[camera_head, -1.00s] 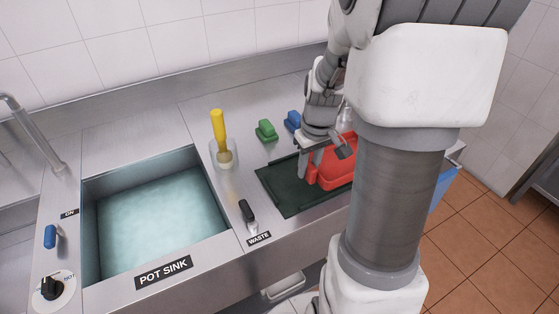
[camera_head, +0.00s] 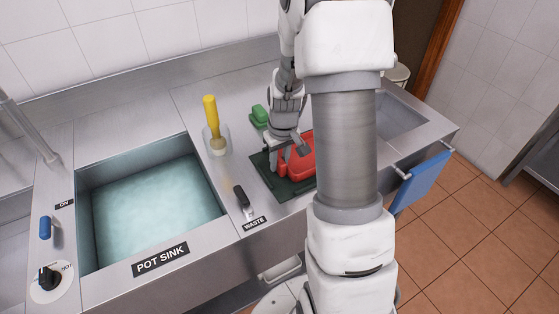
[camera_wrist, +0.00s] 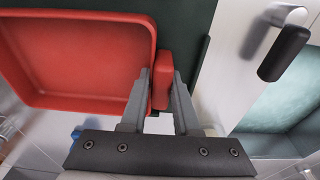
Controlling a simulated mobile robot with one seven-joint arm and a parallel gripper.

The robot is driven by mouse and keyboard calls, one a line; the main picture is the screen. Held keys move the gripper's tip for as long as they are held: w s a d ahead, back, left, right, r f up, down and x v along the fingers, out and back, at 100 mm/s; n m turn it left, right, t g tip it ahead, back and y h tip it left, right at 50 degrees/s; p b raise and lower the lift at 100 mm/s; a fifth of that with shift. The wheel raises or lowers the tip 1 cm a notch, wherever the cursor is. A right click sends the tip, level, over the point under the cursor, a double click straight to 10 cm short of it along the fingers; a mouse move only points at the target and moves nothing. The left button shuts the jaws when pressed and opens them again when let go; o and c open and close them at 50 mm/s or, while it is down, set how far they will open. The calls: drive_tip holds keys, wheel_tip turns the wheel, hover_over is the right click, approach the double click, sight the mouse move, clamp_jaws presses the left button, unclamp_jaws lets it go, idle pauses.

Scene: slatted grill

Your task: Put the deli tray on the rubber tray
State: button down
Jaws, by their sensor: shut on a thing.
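The red deli tray (camera_head: 302,161) is at the dark green rubber tray (camera_head: 289,189); my arm hides its right part in the head view. In the wrist view the deli tray (camera_wrist: 85,58) shows its shallow inside and raised rim. My gripper (camera_wrist: 162,88) is shut on the short red handle block at the tray's end, one finger on each side. The rubber tray (camera_wrist: 190,45) shows behind the handle as a dark green sheet. In the head view my gripper (camera_head: 287,160) is over the rubber tray. I cannot tell whether the two trays touch.
The water-filled pot sink (camera_head: 155,205) lies to the left. A yellow-handled brush in a holder (camera_head: 214,130), a green block (camera_head: 259,116) and the black waste lever (camera_head: 241,199) stand close by. A blue cloth (camera_head: 420,180) hangs at the right front.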

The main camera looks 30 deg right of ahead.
drive_tip(key=shift+f, duration=0.2)
drive_tip(key=c, duration=0.7)
unclamp_jaws()
drive_tip(key=shift+o, duration=0.2)
drive_tip(key=shift+r, duration=0.15)
